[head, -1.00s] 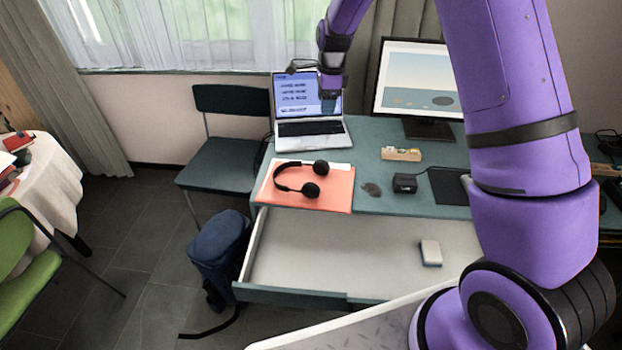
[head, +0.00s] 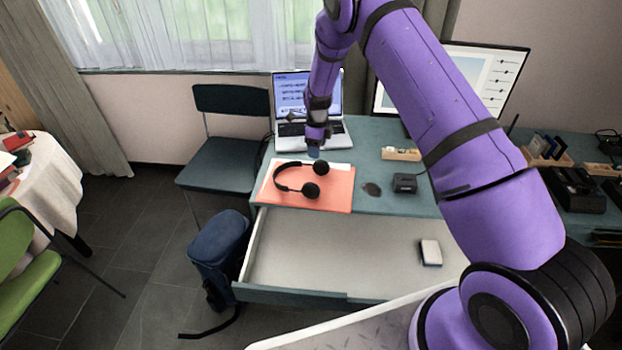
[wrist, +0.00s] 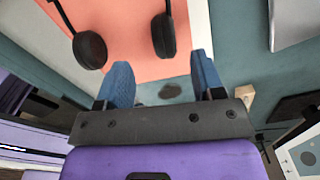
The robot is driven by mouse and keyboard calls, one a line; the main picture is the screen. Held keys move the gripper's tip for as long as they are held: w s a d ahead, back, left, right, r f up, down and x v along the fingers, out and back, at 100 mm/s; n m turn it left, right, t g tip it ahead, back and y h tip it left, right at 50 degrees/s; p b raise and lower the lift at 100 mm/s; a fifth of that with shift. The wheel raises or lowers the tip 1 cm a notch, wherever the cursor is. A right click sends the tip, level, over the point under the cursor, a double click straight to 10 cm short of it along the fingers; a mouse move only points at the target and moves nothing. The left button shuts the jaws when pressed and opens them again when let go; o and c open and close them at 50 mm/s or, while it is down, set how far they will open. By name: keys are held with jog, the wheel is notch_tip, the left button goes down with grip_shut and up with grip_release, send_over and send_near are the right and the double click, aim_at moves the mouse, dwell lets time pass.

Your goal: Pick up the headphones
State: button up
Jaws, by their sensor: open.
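The black headphones (head: 281,186) lie on a salmon-coloured folder (head: 335,193) at the left of the desk. In the head view my gripper (head: 314,153) is above the desk, just behind the headphones and in front of the laptop. In the wrist view my gripper (wrist: 160,80) is open, its two blue fingers apart with nothing between them. The headphones' two ear cups (wrist: 163,36) show beyond the fingertips, over the folder (wrist: 125,48). The band's far part is cut off by the frame's top edge.
The laptop (head: 312,135) stands open behind my gripper. A drawer (head: 340,250) is pulled out below the desk, with a small white box (head: 430,252) in it. A wooden block (head: 401,154) and a black box (head: 404,183) stand right of the folder.

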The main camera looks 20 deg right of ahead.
aim_at(316, 161)
jog(key=f, duration=0.7)
jog(key=shift+w+f, duration=0.1)
jog(key=shift+w, duration=0.2)
jog(key=c, duration=1.1)
